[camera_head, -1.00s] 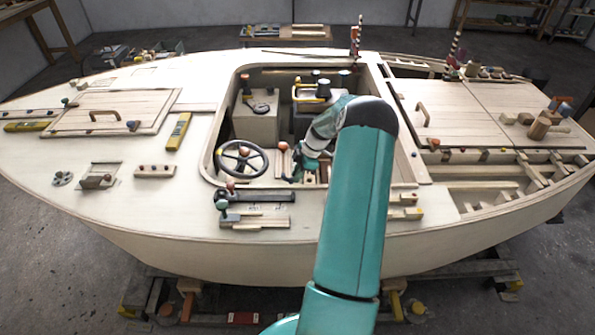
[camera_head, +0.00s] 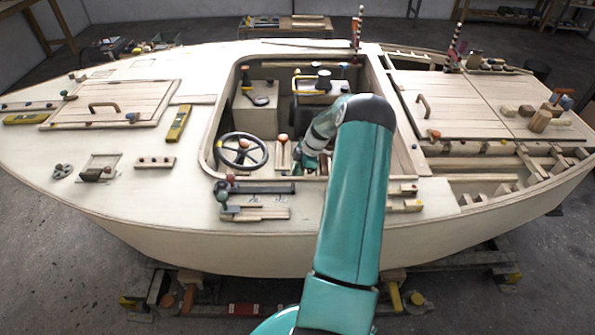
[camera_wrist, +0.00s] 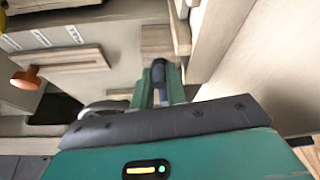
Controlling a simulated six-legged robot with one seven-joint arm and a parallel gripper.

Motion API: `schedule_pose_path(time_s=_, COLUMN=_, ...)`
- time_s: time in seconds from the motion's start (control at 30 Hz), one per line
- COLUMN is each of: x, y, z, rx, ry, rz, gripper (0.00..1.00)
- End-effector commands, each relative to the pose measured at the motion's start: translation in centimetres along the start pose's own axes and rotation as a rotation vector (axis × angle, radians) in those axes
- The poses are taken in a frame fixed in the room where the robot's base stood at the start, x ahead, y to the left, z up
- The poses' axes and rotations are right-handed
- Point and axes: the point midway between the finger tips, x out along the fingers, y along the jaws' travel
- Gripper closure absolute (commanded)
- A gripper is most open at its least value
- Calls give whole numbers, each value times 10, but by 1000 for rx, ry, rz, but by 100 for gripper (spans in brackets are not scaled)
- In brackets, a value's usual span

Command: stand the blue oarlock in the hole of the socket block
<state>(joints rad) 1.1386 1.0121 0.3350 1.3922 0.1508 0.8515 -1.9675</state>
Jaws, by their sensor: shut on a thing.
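My gripper (camera_head: 303,159) is low inside the open cockpit, just right of the steering wheel, partly hidden by my arm in the head view. In the wrist view, my gripper (camera_wrist: 160,88) has its green fingers shut on a small dark blue piece, which I take to be the blue oarlock (camera_wrist: 158,69). Only its upper end shows; the rest is hidden between the fingers. I cannot make out the socket block or its hole with certainty in either view.
The steering wheel (camera_head: 243,152) is close to the left of my gripper. The cockpit's pale rim (camera_head: 212,130) and side walls surround it. An orange knob (camera_wrist: 26,78) shows in the wrist view. A block with several dark dots (camera_head: 155,163) lies on the left deck.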

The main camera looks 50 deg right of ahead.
Motion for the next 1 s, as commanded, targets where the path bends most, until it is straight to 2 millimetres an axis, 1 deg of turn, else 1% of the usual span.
schedule_pose_path(time_s=0.07, x=0, y=0, z=0, rx=0, ry=0, rz=0, gripper=100)
schedule_pose_path(time_s=0.1, x=0, y=0, z=0, rx=0, ry=0, rz=0, gripper=79)
schedule_pose_path(time_s=0.17, x=0, y=0, z=0, rx=0, ry=0, rz=0, gripper=67)
schedule_pose_path(time_s=0.2, x=0, y=0, z=0, rx=0, ry=0, rz=0, gripper=60)
schedule_pose_path(time_s=0.47, x=0, y=0, z=0, rx=0, ry=0, rz=0, gripper=60)
schedule_pose_path(time_s=0.57, x=-4, y=0, z=0, rx=0, ry=0, rz=0, gripper=60)
schedule_pose_path(time_s=0.63, x=-10, y=0, z=0, rx=0, ry=0, rz=1, gripper=60)
schedule_pose_path(time_s=0.77, x=-32, y=0, z=0, rx=0, ry=-1, rz=2, gripper=60)
schedule_pose_path(time_s=1.0, x=-86, y=1, z=1, rx=1, ry=-2, rz=4, gripper=60)
